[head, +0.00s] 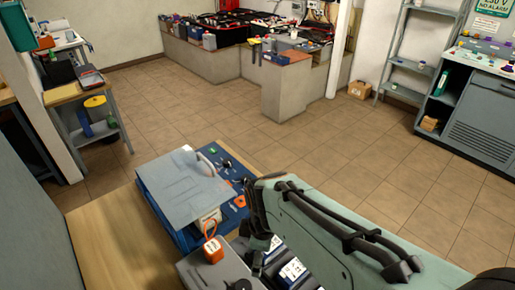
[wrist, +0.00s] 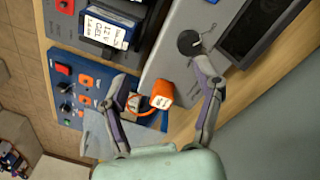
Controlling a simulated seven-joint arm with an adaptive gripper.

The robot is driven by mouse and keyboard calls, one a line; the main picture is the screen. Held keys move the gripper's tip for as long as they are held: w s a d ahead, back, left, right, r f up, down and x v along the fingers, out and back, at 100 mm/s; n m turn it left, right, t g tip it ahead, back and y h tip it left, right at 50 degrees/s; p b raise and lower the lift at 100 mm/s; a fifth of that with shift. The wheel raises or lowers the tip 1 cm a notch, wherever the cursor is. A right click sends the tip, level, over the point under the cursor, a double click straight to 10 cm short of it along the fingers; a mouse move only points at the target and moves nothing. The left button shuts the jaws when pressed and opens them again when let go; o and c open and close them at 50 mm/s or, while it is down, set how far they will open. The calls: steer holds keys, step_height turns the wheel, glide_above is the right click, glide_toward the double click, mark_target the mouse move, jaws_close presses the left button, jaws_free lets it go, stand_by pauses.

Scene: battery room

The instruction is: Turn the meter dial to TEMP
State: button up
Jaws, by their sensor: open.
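A black round dial (wrist: 188,42) sits on a grey box (wrist: 172,65) in the wrist view; I cannot read any TEMP mark beside it. In the head view the grey box (head: 205,272) is at the bottom, with a dark round part (head: 238,284) at the frame edge. My gripper (wrist: 160,72) is open, its fingers spread and nothing held. The right fingertip appears close to the dial; I cannot tell whether they touch. An orange block (wrist: 162,94) with an orange loop shows between the fingers. In the head view my gripper (head: 262,228) is seen edge-on.
A blue panel (wrist: 75,75) with red and orange switches and black knobs lies left of the grey box. Blue battery cells (wrist: 108,28) with white labels stand beside it. The wooden tabletop (head: 110,235) is clear at left.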

steer(key=n+g, duration=0.1)
glide_above(244, 286)
step_height(244, 286, down, 5)
steer(key=shift+a+r, duration=0.1)
steer(key=shift+r, duration=0.1)
step_height(244, 286, down, 5)
steer(key=shift+r, duration=0.1)
steer(key=shift+f, duration=0.65)
steer(key=c, duration=1.2)
